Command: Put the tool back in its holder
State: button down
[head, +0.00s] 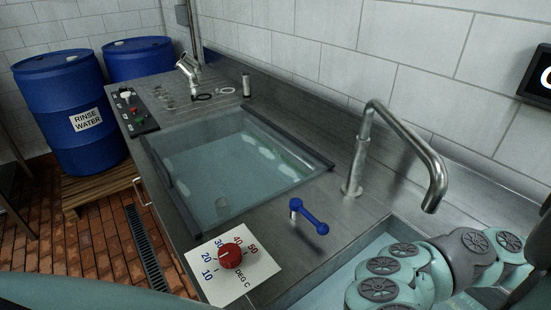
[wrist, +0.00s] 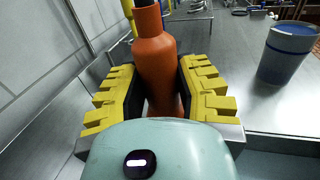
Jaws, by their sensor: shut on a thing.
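My gripper (wrist: 156,88) shows in the wrist view with its yellow ridged fingers on both sides of an orange bottle-shaped handle (wrist: 157,58). It is shut on this orange tool. The handle narrows to a neck at the top of the picture, and its lower end is hidden behind my gripper's body. The rest of the tool cannot be made out. In the head view neither the gripper nor the tool shows; only my arm links show at lower right. I cannot pick out a holder for certain in either view.
A water-filled basin (head: 322,166) is set in the steel counter. A tall tap (head: 357,160), a blue lever valve (head: 310,219) and a red dial (head: 229,256) stand nearby. Blue barrels (head: 66,112) are at left. A blue-grey cylinder (wrist: 286,58) stands right of my gripper.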

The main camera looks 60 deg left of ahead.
jog(key=shift+a+f+b, duration=0.1)
jog(key=shift+f+b, duration=0.15)
jog(key=shift+b, duration=0.15)
jog(key=c, duration=0.7)
grip_release()
jog(key=shift+o, duration=0.2)
notch_tip(320, 180, up, 8)
jog(key=shift+w+r, duration=0.1)
jog(key=shift+r, duration=0.9)
jog(key=shift+r, duration=0.1)
